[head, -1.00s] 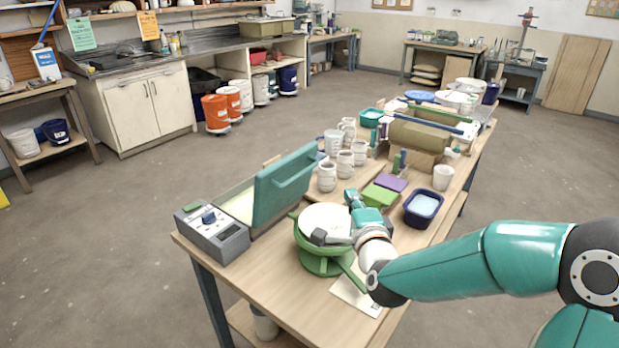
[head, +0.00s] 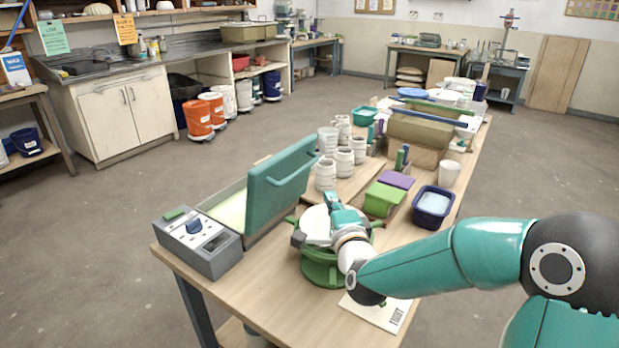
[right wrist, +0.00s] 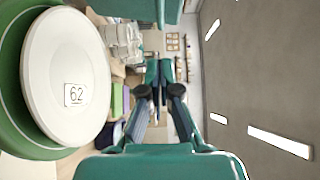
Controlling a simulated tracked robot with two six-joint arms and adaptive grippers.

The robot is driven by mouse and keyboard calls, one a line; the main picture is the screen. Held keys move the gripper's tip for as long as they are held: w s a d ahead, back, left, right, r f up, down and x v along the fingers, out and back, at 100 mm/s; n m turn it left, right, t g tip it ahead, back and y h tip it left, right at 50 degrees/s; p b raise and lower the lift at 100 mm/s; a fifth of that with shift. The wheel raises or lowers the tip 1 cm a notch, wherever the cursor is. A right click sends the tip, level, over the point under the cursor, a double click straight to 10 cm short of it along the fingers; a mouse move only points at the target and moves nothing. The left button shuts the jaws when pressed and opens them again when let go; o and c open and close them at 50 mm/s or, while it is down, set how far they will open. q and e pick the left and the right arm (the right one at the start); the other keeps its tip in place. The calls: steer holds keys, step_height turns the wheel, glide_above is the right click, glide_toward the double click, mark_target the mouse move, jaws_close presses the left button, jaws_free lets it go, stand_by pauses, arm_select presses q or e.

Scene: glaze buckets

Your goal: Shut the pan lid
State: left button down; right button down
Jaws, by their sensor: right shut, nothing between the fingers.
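The pan (head: 232,208) is a long box with a pale inside and a grey control unit (head: 198,242) at its near end. Its teal lid (head: 270,198) stands raised, with a bar handle on the side facing right. Part of the lid shows at the top of the right wrist view (right wrist: 140,8). My right gripper (head: 333,198) is shut and empty, above the white disc and to the right of the lid, apart from the handle. Its closed fingers also show in the right wrist view (right wrist: 166,70). My left gripper is not in view.
A green turntable (head: 322,270) carries a white disc marked 62 (right wrist: 68,75) below my right wrist. A green box (head: 382,198) and a dark blue tub (head: 433,207) stand farther right.

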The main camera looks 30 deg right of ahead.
steer(key=shift+w+a+p+x, duration=0.15)
steer(key=shift+a+p+x, duration=0.4)
steer(key=shift+x, duration=1.3)
steer(key=shift+w+a+p+x, duration=0.2)
steer(key=shift+p+x, duration=0.65)
steer(key=shift+x, duration=0.95)
steer(key=shift+w+a+p+x, duration=0.1)
steer(key=shift+a+p+x, duration=0.45)
steer(key=shift+x, duration=1.3)
steer(key=shift+d, duration=0.15)
steer(key=shift+d, duration=0.1)
